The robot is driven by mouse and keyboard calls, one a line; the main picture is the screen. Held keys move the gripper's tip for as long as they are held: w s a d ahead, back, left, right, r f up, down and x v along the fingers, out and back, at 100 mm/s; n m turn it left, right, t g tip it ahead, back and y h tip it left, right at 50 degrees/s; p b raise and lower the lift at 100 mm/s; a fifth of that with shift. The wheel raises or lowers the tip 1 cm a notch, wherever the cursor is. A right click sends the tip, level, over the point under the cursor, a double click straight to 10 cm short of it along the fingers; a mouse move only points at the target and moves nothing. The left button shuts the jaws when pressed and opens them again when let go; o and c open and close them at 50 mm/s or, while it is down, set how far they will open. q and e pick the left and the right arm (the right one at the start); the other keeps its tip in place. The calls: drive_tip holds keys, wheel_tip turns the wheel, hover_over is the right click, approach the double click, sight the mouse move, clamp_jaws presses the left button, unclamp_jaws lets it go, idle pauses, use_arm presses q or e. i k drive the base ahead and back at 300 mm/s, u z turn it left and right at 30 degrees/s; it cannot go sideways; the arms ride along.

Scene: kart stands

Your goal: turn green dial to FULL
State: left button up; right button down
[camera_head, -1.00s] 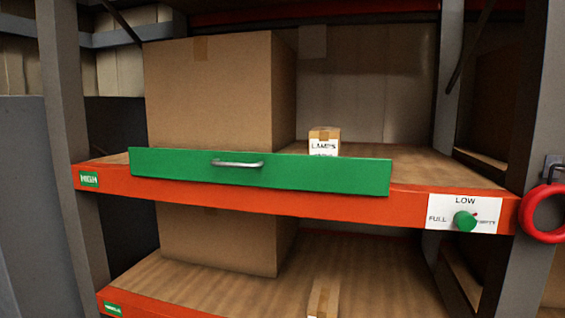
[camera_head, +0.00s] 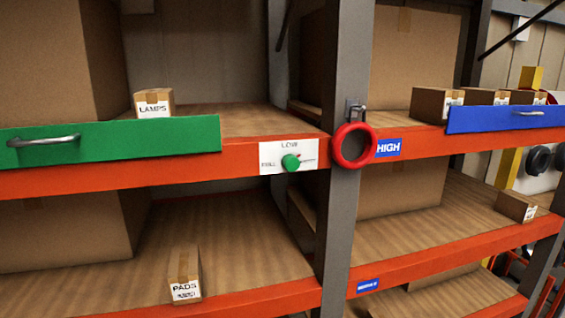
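The green dial (camera_head: 291,162) is a round knob on a white label plate (camera_head: 270,158) at the right end of the orange shelf beam, beside the grey post. The plate reads LOW at the top and FULL at the left; its right-hand word is partly hidden and too small to read now. A small red mark shows at the knob's upper right. Neither of my grippers is in the head view, and nothing touches the dial.
A red ring (camera_head: 354,145) hangs on the grey post (camera_head: 345,220) just right of the dial. A green drawer front (camera_head: 150,140) is at left and a blue one (camera_head: 505,117) at right. Boxes marked LAMPS (camera_head: 154,103) and PADS (camera_head: 185,275) stand on the shelves.

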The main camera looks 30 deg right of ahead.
sight(291, 162)
drive_tip(key=z, duration=0.55)
